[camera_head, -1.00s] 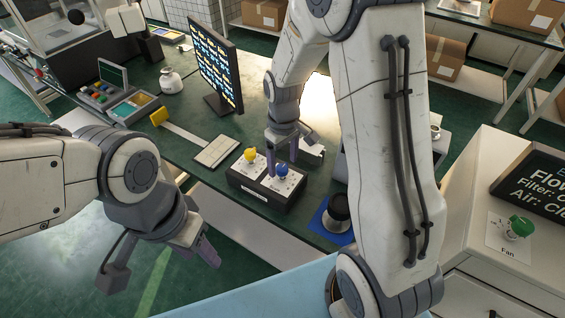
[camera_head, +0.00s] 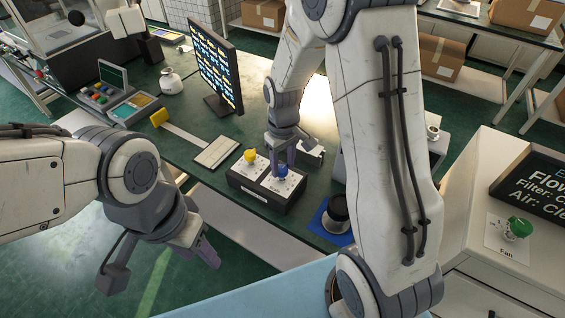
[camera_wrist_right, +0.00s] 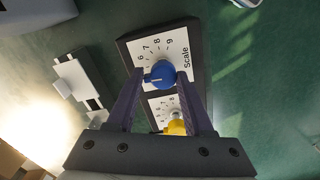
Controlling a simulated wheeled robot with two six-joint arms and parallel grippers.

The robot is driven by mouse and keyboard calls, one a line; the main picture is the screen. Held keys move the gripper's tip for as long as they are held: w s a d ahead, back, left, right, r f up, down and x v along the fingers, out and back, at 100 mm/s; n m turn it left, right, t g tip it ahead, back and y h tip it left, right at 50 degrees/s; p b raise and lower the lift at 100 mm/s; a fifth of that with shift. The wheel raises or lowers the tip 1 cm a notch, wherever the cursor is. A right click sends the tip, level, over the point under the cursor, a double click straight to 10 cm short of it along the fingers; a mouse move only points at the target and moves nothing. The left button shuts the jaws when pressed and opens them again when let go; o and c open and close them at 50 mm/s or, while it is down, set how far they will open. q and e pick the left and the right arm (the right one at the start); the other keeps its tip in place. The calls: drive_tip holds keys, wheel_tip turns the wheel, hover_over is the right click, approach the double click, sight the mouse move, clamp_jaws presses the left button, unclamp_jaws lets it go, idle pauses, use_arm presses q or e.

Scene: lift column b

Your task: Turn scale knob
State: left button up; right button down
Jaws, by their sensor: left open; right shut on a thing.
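The scale knob is the blue knob (camera_head: 282,171) on the black two-knob box (camera_head: 262,198). In the right wrist view the blue knob (camera_wrist_right: 160,74) sits on a white dial plate (camera_wrist_right: 150,48) marked "Scale" with printed numbers. My right gripper (camera_head: 281,165) is over the box, its fingers on either side of the blue knob; the right wrist view shows the gripper (camera_wrist_right: 160,78) shut on it. A yellow knob (camera_head: 250,156) sits beside it on the same box. My left gripper (camera_head: 160,267) is open and empty, in front of the table.
A dark round object on a blue mat (camera_head: 324,222) is close on the right. A green fan knob (camera_head: 519,228) is on the far-right cabinet.

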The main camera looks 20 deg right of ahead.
sight(283, 168)
drive_tip(key=shift+s+m+p, duration=0.15)
drive_tip(key=shift+m+p, duration=0.7)
drive_tip(key=shift+m, duration=1.55)
drive_tip(key=shift+c, duration=1.5)
unclamp_jaws()
wheel_tip(283, 168, up, 10)
drive_tip(key=shift+r, duration=0.25)
drive_tip(key=shift+a, duration=0.1)
